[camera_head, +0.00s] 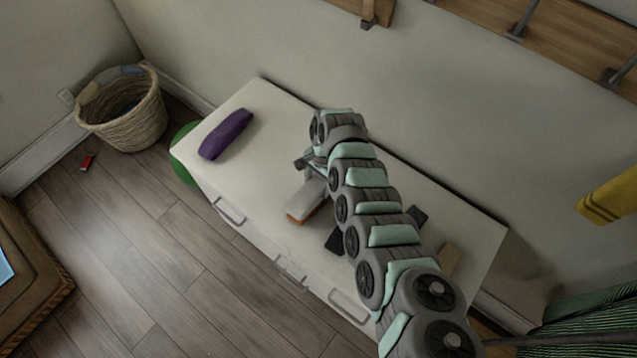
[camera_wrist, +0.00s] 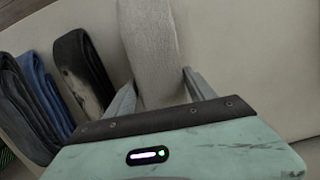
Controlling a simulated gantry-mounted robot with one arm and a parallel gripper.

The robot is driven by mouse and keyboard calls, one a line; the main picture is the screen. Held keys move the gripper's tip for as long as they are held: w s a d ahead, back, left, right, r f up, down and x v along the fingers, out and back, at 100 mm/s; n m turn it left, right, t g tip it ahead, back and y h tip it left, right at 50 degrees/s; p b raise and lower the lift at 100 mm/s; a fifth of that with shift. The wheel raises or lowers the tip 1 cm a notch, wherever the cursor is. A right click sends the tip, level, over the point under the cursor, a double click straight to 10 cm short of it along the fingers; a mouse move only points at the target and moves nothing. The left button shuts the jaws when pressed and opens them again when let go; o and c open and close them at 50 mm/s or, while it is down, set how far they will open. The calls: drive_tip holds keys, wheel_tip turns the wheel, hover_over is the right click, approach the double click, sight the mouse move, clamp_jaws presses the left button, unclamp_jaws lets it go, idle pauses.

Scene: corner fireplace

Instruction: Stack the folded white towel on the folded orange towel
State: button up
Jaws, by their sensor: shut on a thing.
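The folded white towel (camera_head: 308,197) is at the middle of the white cabinet top in the head view. In the wrist view the white towel (camera_wrist: 148,45) is pale grey and runs between the two fingers of my gripper (camera_wrist: 158,82). My gripper (camera_head: 312,166) is shut on it at the towel's far end in the head view. The folded orange towel (camera_head: 297,219) shows only as a thin orange edge under the white towel's near end. The rest of it is hidden. I cannot tell whether the two towels touch.
The white cabinet (camera_head: 262,105) also bears a purple folded cloth (camera_head: 226,134) at left. Dark folded cloths (camera_wrist: 85,65) and a blue one (camera_wrist: 42,85) lie left of the white towel in the wrist view. A wicker basket (camera_head: 135,120) stands on the floor.

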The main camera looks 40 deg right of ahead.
drive_tip(key=shift+f, duration=0.15)
drive_tip(key=o, duration=1.7)
drive_tip(key=shift+c, duration=0.2)
drive_tip(key=shift+w+d+r, duration=0.1)
drive_tip(key=shift+r, duration=0.35)
drive_tip(key=r, duration=0.3)
drive_tip(key=d+r, duration=0.1)
drive_tip(key=r, duration=0.5)
drive_tip(key=shift+d+r, duration=0.2)
drive_tip(key=shift+r, duration=0.2)
